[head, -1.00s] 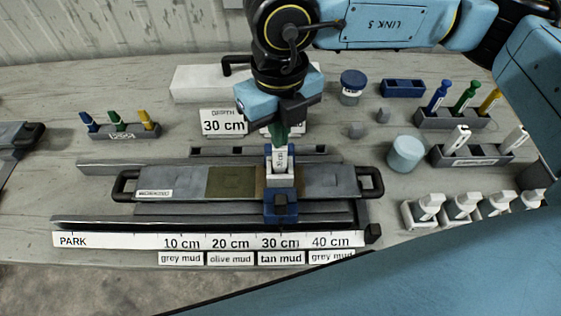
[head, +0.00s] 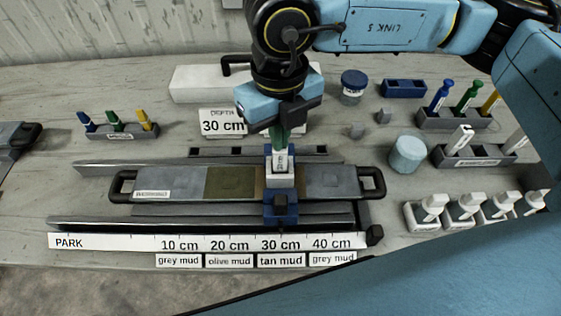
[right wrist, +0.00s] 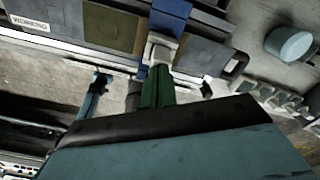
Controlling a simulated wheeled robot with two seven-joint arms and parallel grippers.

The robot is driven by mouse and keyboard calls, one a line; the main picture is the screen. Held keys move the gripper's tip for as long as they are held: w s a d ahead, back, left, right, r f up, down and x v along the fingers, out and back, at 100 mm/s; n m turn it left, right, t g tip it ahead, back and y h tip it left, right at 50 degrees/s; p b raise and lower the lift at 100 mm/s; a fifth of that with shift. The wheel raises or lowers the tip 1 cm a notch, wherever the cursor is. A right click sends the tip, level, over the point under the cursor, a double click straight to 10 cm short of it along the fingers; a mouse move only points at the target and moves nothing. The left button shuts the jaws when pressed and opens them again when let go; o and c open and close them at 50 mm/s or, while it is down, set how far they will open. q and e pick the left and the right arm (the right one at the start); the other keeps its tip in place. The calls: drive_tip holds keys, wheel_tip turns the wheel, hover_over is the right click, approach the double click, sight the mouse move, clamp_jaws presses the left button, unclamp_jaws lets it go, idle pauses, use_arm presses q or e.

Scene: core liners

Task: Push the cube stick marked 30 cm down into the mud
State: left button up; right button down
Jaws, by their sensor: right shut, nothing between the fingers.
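The cube stick has a green upper part (head: 280,136) and a pale labelled part (head: 280,160). It stands upright in the blue carriage (head: 280,208) over the tan section, in line with the 30 cm mark (head: 281,244). Its lower end is hidden. My right gripper (head: 279,117) is shut and empty, directly above the green part; I cannot tell whether it touches. In the right wrist view the green part (right wrist: 157,90) shows beyond the gripper, with a pale block (right wrist: 160,48) past it. The grey liner tray (head: 335,182) holds the mud.
A depth card reading 30 cm (head: 222,122) stands behind the tray. A small rack (head: 120,131) is at left. My arm covers the lower right.

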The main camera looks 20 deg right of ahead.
drive_tip(key=shift+f+b, duration=0.25)
drive_tip(key=shift+b, duration=0.05)
drive_tip(key=shift+r, duration=0.1)
idle(0.5)
drive_tip(key=shift+r+p, duration=1.55)
drive_tip(key=shift+r, duration=1.9)
